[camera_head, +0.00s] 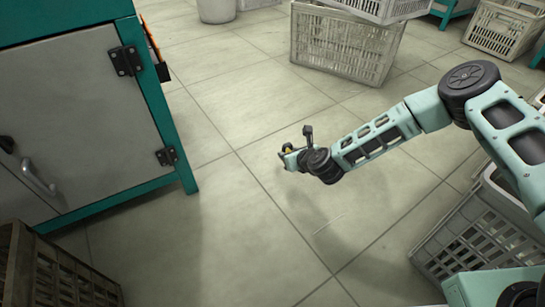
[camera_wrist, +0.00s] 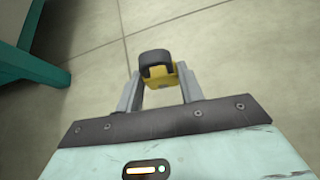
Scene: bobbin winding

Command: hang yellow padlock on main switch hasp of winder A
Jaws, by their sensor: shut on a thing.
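My gripper (camera_wrist: 158,90) is shut on the yellow padlock (camera_wrist: 160,75), which sits between its two fingers in the wrist view. A dark rounded part stands up at the padlock's far side. In the head view my gripper (camera_head: 289,158) is held out over the open floor, with only a small speck of yellow showing at its tip. A grey and teal cabinet (camera_head: 80,110) stands to the left, apart from my gripper. No main switch or hasp can be made out in either view.
White plastic crates (camera_head: 345,45) stand at the back, and another crate (camera_head: 470,235) is at the right near my arm. A brown crate (camera_head: 55,275) is at the lower left. The tiled floor (camera_head: 225,225) between the cabinet and my arm is clear.

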